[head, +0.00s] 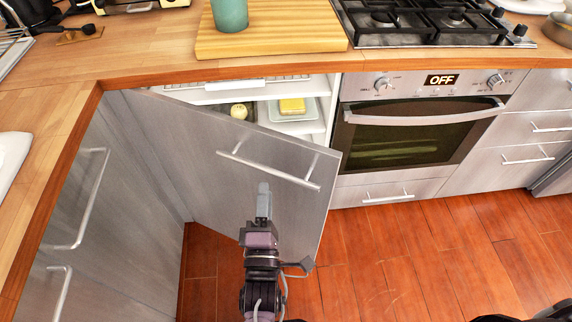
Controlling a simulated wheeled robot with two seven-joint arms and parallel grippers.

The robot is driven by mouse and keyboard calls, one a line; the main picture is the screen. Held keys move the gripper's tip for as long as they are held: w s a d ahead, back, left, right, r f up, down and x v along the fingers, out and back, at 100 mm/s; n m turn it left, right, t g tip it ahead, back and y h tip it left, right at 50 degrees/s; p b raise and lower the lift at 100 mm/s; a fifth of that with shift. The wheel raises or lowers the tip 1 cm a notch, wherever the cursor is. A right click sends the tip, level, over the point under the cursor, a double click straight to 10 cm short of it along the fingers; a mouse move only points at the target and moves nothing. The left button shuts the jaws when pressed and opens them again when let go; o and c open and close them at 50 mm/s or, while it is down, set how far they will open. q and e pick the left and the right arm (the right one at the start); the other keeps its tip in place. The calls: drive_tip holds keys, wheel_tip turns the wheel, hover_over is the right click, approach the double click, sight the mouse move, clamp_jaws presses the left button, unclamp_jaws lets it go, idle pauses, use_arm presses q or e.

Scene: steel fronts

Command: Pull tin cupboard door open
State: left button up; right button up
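The tin cupboard door (200,135) is a brushed grey metal panel below the wooden counter. It stands partly open, swung out into the room, with its free edge at the right. Its bar handle (268,171) runs across the upper part of the panel.
Inside the cupboard are white shelves (318,125) with a yellow block (292,106) on a dish and a round pale item (240,111). An oven (410,135) stands to the right, grey drawers (85,215) to the left. The wooden floor (400,250) at right is clear.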

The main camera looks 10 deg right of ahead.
sight(265, 167)
drive_tip(key=x, duration=0.7)
drive_tip(key=shift+a+r, duration=0.1)
drive_tip(key=shift+r, duration=0.05)
drive_tip(key=shift+c, duration=0.3)
clamp_jaws()
